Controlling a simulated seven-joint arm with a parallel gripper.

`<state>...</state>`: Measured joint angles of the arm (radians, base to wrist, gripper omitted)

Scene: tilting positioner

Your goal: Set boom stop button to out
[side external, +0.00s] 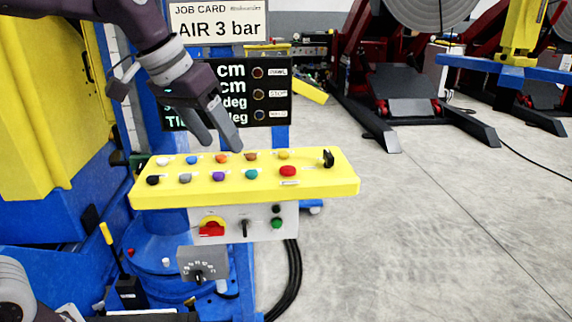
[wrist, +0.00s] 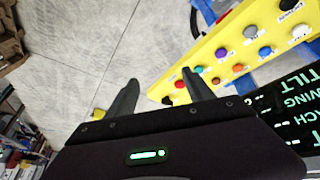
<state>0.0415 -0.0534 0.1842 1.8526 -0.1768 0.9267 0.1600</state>
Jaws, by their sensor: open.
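A yellow button panel (side external: 318,184) carries two rows of coloured buttons. The large red button (side external: 288,171) sits in its front row, towards the right end. It also shows in the wrist view as a red button (wrist: 179,84) beside a fingertip. The small labels are unreadable, so I cannot tell for sure which button is the boom stop, nor whether the red one is in or out. My gripper (side external: 222,144) is open and empty, above the panel's back edge and left of the red button. In the wrist view my gripper (wrist: 159,79) has its fingers spread.
A black display board (side external: 240,95) with lamps stands behind the panel. A black switch (side external: 328,158) rises at the panel's right end.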

